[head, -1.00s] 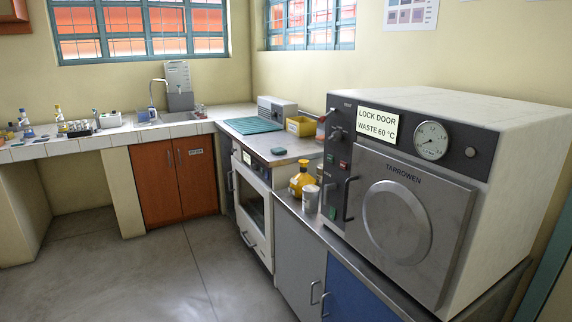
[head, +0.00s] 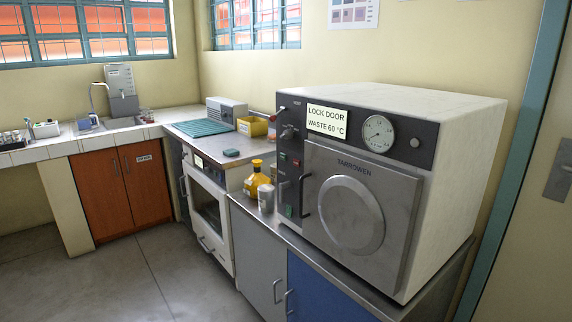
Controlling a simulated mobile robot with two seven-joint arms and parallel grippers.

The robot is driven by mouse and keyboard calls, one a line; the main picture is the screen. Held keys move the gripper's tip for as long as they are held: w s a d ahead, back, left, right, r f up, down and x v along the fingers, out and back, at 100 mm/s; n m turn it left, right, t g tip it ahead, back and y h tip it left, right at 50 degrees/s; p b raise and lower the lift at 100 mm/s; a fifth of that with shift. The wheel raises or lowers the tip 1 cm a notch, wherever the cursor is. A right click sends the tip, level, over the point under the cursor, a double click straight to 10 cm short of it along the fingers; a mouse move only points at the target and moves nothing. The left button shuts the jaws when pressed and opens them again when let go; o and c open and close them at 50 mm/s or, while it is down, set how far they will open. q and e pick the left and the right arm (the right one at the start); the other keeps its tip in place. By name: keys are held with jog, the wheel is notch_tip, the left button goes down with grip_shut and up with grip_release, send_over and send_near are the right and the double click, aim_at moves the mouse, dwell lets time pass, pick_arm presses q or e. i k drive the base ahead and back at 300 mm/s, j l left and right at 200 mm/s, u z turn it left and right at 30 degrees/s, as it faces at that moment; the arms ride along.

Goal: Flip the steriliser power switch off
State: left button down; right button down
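The steriliser (head: 360,180) is a large white box with a grey round-marked door labelled "TARROWEN". It stands on the metal counter at the right. Its dark control panel (head: 290,160) runs down the left of the door, with a knob and small red and green parts. These are too small to tell which is the power switch or how it is set. A sign (head: 327,121) reading "LOCK DOOR WASTE 60 °C" and a round gauge (head: 379,134) sit above the door. The door looks closed. Neither of my grippers is in view.
A yellow bottle (head: 256,179) and a pale cup (head: 266,199) stand left of the steriliser. A white oven (head: 209,215) is under the counter, and a yellow bin (head: 252,126) is farther back. The grey floor (head: 130,275) is clear at front left. A doorway frame (head: 515,160) stands at right.

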aim_at(288, 209)
jog(key=z, duration=1.15)
jog(key=i+j, duration=1.05)
jog(key=i, duration=0.1)
